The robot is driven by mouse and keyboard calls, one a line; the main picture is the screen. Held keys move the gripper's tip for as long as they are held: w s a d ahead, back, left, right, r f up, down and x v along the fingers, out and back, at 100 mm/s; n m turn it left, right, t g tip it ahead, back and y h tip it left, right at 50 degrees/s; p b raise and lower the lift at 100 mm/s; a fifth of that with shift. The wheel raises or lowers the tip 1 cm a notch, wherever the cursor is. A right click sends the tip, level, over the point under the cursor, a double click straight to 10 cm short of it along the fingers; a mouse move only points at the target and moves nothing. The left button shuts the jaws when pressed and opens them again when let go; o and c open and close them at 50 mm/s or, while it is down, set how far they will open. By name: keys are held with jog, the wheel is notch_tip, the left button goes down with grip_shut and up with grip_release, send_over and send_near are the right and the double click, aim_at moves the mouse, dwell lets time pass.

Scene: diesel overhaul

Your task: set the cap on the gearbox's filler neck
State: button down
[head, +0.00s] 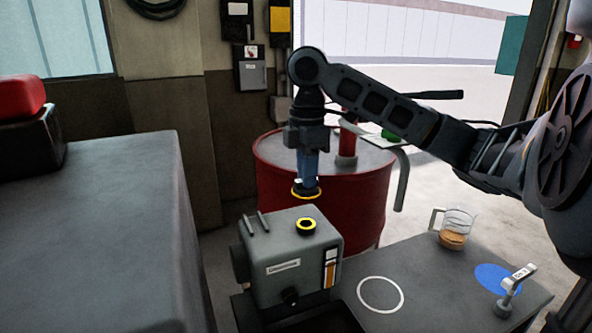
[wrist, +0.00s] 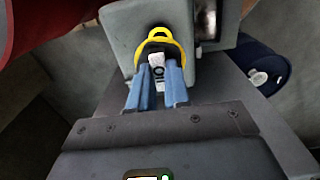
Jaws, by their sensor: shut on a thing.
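The gearbox (head: 290,265) is a grey box on the bench, with a label on its front. Its filler neck (head: 306,226) is a yellow-ringed dark opening on top. My gripper (head: 307,180) points down above the gearbox, its blue fingers shut on the cap (head: 305,193), which has a yellow rim. In the head view the cap is above the neck and apart from it. In the wrist view the cap (wrist: 157,72) shows a pale marked grip between the fingers, with yellow around it in front of the gearbox (wrist: 120,25). I cannot tell there which yellow belongs to the neck.
A red drum (head: 268,165) stands behind the gearbox. A jug of amber liquid (head: 453,238), a white ring mark (head: 380,294), a blue disc (head: 490,275) and a tagged T-shaped piece (head: 510,290) are to the right. A large grey block (head: 100,220) fills the left.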

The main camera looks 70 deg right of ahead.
aim_at(306, 194)
notch_tip(306, 194, down, 5)
jog(key=b, duration=0.4)
jog(key=shift+f, duration=0.1)
jog(key=shift+f+b, duration=0.55)
jog(key=shift+f, duration=0.15)
jog(key=shift+f, duration=0.45)
dwell(0.8)
dwell(0.5)
jog(key=c, duration=1)
grip_release()
jog(key=shift+r, duration=0.1)
jog(key=shift+r, duration=3.8)
